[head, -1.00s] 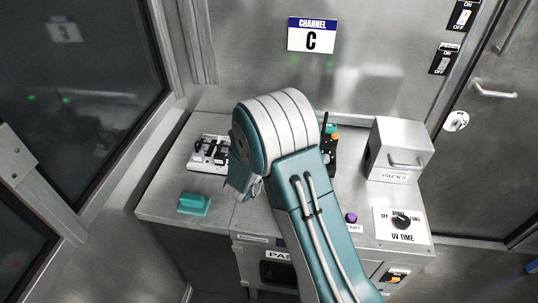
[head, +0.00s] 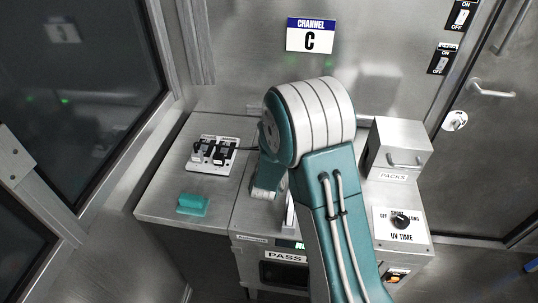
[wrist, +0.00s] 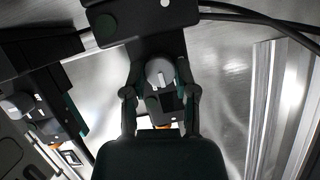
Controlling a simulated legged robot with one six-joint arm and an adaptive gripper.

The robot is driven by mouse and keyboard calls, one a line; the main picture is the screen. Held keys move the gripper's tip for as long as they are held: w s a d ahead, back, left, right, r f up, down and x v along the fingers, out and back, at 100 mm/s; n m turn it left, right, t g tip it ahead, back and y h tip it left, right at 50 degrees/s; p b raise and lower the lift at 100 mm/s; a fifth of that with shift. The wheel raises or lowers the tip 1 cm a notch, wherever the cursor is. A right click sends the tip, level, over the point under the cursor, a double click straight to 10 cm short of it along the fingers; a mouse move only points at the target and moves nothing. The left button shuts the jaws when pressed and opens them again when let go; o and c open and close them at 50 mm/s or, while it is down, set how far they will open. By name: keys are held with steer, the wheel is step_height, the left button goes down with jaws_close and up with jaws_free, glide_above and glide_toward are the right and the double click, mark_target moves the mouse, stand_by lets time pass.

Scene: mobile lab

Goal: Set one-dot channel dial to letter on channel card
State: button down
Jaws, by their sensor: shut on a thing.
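In the wrist view, a round grey dial (wrist: 160,70) with a pale pointer mark sits on a black device (wrist: 150,45). My gripper (wrist: 160,80) is shut on this dial, one finger on each side. Its dots and letters cannot be read. In the head view my arm (head: 312,130) hides the gripper and the dial.
A white unit with black parts (head: 212,153) and a teal block (head: 193,205) are on the left of the counter. A metal PACKS box (head: 398,148) and the UV TIME dial (head: 402,221) are on the right. Another grey knob (wrist: 18,105) shows at left in the wrist view.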

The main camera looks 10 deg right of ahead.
steer(key=shift+s+d+f+m+t+y, duration=0.1)
steer(key=shift+f+m+t+y, duration=0.1)
steer(key=shift+m+y, duration=0.35)
steer(key=shift+s+f+m+t+y, duration=0.1)
steer(key=shift+m+t+y, duration=0.2)
steer(key=shift+m, duration=0.45)
steer(key=c, duration=0.7)
jaws_free()
steer(key=shift+w+r, duration=0.1)
steer(key=v, duration=1.2)
